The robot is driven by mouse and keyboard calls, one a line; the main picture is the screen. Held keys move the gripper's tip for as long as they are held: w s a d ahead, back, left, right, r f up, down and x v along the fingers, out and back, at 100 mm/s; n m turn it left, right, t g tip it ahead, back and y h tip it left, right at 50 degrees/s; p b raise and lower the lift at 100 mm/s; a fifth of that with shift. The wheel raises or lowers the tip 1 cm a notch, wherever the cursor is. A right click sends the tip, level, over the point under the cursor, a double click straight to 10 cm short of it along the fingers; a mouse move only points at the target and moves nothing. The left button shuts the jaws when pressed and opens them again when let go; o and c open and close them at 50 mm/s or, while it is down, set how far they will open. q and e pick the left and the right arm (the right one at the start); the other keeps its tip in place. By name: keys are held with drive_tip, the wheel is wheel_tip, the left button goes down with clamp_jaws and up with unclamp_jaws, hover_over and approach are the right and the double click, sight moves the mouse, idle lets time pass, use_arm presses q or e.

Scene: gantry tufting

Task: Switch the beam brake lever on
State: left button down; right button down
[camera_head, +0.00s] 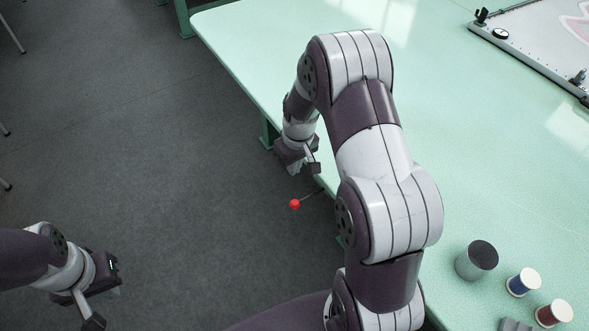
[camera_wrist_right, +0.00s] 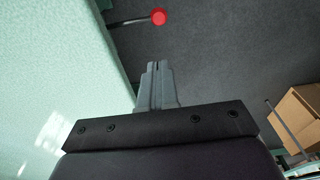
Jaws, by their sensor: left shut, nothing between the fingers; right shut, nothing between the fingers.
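The brake lever is a thin dark rod with a red ball knob (camera_head: 295,204). It sticks out from the near edge of the green table over the floor, and its base is hidden behind my right arm in the head view. In the right wrist view the red knob (camera_wrist_right: 158,17) is at the top, with its rod running left to the table. My right gripper (camera_head: 314,169) is shut and empty beside the table edge, a little apart from the knob. Its shut fingers (camera_wrist_right: 155,85) point toward the knob. My left gripper (camera_head: 107,306) is shut and empty over the floor at lower left.
The green table (camera_head: 250,60) fills the right side. A dark grey cylinder (camera_head: 477,260), a blue spool (camera_head: 523,282) and a red spool (camera_head: 554,313) stand on it. A frame with white cloth (camera_head: 540,40) lies at upper right. A cardboard box (camera_wrist_right: 298,115) shows in the right wrist view. The floor at left is largely clear.

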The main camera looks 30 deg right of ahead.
hover_over(309, 197)
drive_tip(key=w+a, duration=0.2)
drive_tip(key=a, duration=0.2)
wheel_tip(309, 197, down, 8)
drive_tip(key=r, duration=0.1)
drive_tip(key=f, duration=0.1)
drive_tip(key=s+f, duration=0.1)
drive_tip(key=shift+a+f, duration=0.15)
drive_tip(key=shift+f, duration=0.15)
drive_tip(key=shift+s+f, duration=0.15)
drive_tip(key=shift+f, duration=0.35)
